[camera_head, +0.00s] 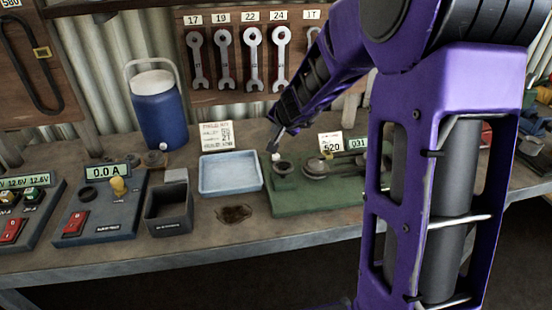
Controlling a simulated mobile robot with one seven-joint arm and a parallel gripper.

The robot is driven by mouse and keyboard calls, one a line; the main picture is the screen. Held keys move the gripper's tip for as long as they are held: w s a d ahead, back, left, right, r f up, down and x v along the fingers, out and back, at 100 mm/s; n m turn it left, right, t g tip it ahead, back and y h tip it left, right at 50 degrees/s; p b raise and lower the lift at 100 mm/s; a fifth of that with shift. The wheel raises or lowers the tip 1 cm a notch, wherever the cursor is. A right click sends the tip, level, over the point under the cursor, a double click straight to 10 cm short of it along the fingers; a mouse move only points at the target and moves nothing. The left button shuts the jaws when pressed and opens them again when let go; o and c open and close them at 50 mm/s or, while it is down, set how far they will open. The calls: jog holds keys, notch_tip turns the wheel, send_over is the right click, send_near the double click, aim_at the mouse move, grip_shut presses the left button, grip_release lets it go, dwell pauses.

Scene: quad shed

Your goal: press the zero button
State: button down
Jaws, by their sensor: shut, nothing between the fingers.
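A green-based device (322,204) stands on the bench right of centre. It carries dark round parts and a small display (357,143) reading 031. A small white button (276,157) shows at its back left corner; I take it for the zero button, but no label on it is readable. My purple arm reaches in from the right. My gripper (273,146) is shut and empty, pointing down just above the white button. I cannot tell whether the tips touch it. My arm hides the device's right end.
A pale blue tray (230,193) lies left of the device, with a dark stain in front of it. Further left are a grey open box (168,217) and a blue power unit (98,214) reading 0.0 A. A blue cooler (157,112) and hanging wrenches (253,58) are behind.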

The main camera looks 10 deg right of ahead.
jog(key=shift+f+b, duration=2.45)
jog(key=shift+f, duration=0.45)
jog(key=shift+f+b, duration=0.45)
jog(key=shift+b, duration=0.05)
jog(key=shift+f+b, duration=0.5)
jog(key=shift+b, duration=0.05)
dwell(0.5)
jog(key=shift+r+p, duration=0.9)
jog(key=shift+r, duration=0.05)
jog(key=shift+r, duration=0.1)
notch_tip(320, 180, up, 5)
jog(key=p, duration=0.4)
jog(key=shift+p, duration=0.35)
